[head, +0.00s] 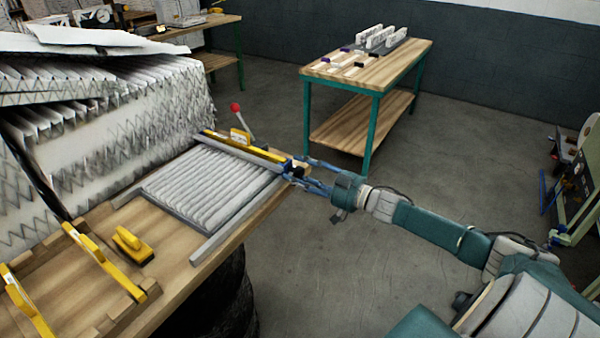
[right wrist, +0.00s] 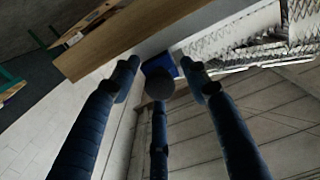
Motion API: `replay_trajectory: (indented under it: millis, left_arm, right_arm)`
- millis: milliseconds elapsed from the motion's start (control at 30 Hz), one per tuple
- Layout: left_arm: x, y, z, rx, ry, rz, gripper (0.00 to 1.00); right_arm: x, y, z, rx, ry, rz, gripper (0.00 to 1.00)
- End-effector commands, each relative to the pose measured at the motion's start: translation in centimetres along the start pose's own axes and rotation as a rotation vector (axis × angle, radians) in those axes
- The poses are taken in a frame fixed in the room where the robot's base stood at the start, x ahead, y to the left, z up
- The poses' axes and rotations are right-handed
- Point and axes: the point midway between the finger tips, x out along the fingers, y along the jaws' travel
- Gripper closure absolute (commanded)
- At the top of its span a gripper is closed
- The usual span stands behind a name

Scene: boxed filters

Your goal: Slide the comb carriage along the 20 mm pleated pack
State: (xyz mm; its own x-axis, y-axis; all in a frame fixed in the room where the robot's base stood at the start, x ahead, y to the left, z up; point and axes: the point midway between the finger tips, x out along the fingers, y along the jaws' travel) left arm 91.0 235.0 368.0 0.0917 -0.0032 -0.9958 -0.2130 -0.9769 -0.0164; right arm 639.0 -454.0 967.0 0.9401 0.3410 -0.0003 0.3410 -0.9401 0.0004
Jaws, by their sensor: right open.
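The white pleated pack (head: 215,185) lies flat in a frame on the wooden bench. The comb carriage (head: 243,151), a long bar with a yellow strip, spans the pack's far end. Its right end, with a small dark blue part, is beside my right gripper (head: 301,174). My right gripper is open, its fingers pointing left at that end. In the right wrist view, the open fingers (right wrist: 160,78) spread around a blue block (right wrist: 158,66), partly hidden by the middle finger. I cannot tell whether they touch it. My left gripper is not in view.
A red-knobbed lever (head: 236,107) stands behind the carriage. A metal rail (head: 235,228) runs along the bench's right side. A yellow-handled tool (head: 131,243) and yellow bars (head: 104,262) lie nearer. Stacked pleated filters (head: 110,140) crowd the left. Another table (head: 375,68) stands behind; the floor between is clear.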

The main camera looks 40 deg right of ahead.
Motion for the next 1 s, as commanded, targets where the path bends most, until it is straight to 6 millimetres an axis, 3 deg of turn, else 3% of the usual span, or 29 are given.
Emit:
replay_trajectory:
  millis: [167, 700, 1000]
  left_arm:
    - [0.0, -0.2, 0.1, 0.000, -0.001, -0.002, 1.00]
    - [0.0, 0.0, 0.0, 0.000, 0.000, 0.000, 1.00]
    - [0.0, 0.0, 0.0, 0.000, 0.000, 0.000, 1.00]
  right_arm:
    - [-0.7, 0.0, 0.1, 0.001, -0.002, 0.000, 0.55]
    - [-9.5, 0.0, 0.2, 0.002, -0.004, -0.001, 0.55]
    - [-11.9, 0.0, 0.1, 0.000, -0.001, 0.000, 0.55]
